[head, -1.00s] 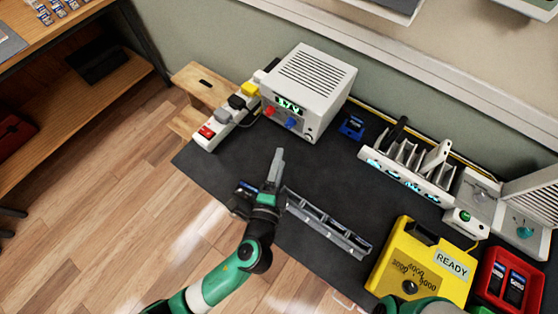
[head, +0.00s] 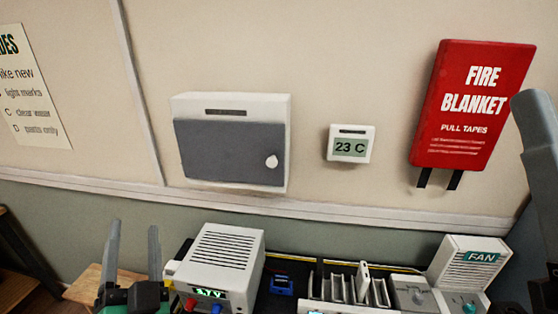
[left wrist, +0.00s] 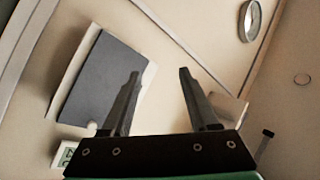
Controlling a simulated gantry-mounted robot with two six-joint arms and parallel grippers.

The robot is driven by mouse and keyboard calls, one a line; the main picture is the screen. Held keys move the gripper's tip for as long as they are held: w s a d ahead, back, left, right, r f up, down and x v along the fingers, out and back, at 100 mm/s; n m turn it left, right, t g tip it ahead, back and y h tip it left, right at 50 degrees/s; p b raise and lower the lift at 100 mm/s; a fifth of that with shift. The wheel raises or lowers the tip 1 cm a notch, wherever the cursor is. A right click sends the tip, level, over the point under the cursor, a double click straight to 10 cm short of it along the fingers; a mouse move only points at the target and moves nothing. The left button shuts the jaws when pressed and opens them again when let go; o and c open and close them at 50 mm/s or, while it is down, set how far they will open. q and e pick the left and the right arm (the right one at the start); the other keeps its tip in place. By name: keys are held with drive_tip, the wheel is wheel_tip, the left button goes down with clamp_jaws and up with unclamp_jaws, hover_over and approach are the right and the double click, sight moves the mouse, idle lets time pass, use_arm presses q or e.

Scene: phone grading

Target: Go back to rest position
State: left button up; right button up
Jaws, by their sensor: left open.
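My left gripper (head: 134,228) points up at the lower left of the head view, with its two fingers apart and nothing between them. In the left wrist view the same gripper (left wrist: 158,80) is open and empty, facing the wall. Part of my right gripper (head: 538,120) shows at the right edge of the head view as a grey finger pointing up. The rest of it is cut off, so its opening cannot be judged.
A white power supply (head: 217,262), a slotted rack (head: 345,291) and a fan unit (head: 470,262) stand along the bench. The wall bears a grey-doored cabinet (head: 230,150), a thermostat (head: 350,145) and a red fire blanket case (head: 470,105). Open air lies between my grippers.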

use_arm(q)
drive_tip(key=s+a+r+n+t, duration=0.1)
drive_tip(key=s+r+n+t, duration=0.3)
drive_tip(key=r, duration=1.1)
drive_tip(key=s+d+r+m+t+h, duration=0.1)
drive_tip(key=s+d+r+t+h, duration=0.4)
drive_tip(key=s+r+h, duration=0.5)
wheel_tip(320, 180, up, 36)
drive_tip(key=w+g+p, duration=0.1)
drive_tip(key=p, duration=3.7)
drive_tip(key=shift+w+d+r+p, duration=0.2)
drive_tip(key=shift+w+d+p, duration=0.15)
drive_tip(key=shift+w+d, duration=0.05)
wheel_tip(320, 180, down, 42)
drive_tip(key=b, duration=4.2)
drive_tip(key=shift+f+b, duration=0.25)
drive_tip(key=shift+b, duration=0.05)
